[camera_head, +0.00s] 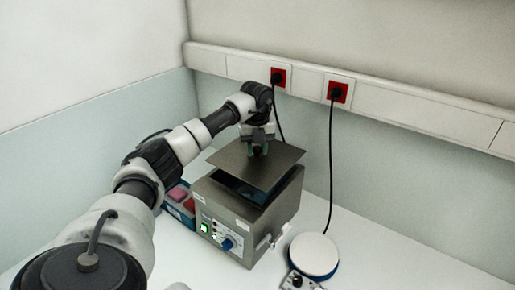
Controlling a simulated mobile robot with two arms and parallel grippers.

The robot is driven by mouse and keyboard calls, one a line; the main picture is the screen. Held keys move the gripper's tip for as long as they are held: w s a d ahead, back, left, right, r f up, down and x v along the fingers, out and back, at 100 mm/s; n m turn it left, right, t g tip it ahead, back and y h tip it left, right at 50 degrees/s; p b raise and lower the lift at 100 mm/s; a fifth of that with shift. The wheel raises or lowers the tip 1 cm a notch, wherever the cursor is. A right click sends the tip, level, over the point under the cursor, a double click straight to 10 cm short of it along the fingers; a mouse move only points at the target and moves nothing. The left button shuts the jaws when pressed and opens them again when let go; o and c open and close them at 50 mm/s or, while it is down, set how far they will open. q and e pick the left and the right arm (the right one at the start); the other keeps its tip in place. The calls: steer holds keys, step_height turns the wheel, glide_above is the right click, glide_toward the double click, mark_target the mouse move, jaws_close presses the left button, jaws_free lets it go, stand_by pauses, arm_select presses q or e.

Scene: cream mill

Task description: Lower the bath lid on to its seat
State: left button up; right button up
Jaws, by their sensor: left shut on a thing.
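The bath (238,233) is a grey metal box on the white table, with a lit green switch, a blue knob and a tap on its front and side. Its lid (276,165) is a flat grey plate above the bath's top. A dark gap shows between lid and bath at the front right, so the lid sits raised or tilted there. My left gripper (259,149) points down at the middle of the lid, shut on its dark knob. The fingers mostly hide the knob. The far side of the seat is hidden under the lid. My right gripper is not in view.
A blue rack with pink and red items (178,196) stands close to the bath's left, partly behind my arm. A round white-topped device (314,256) stands to the right. Cables hang from red wall sockets (338,92).

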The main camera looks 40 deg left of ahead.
arm_select(q)
steer(key=shift+s+f+b, duration=0.6)
steer(key=shift+s+b, duration=0.15)
steer(key=shift+f+b, duration=0.3)
steer(key=shift+f, duration=0.05)
steer(key=shift+w+f+b, duration=0.35)
steer(key=shift+f+b, duration=0.2)
steer(key=shift+f, duration=0.55)
steer(key=shift+s, duration=0.1)
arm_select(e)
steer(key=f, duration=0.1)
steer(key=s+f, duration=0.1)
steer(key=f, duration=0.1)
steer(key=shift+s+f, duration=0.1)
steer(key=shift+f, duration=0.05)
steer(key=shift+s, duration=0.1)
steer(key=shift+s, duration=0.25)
arm_select(q)
steer(key=shift+p, duration=0.45)
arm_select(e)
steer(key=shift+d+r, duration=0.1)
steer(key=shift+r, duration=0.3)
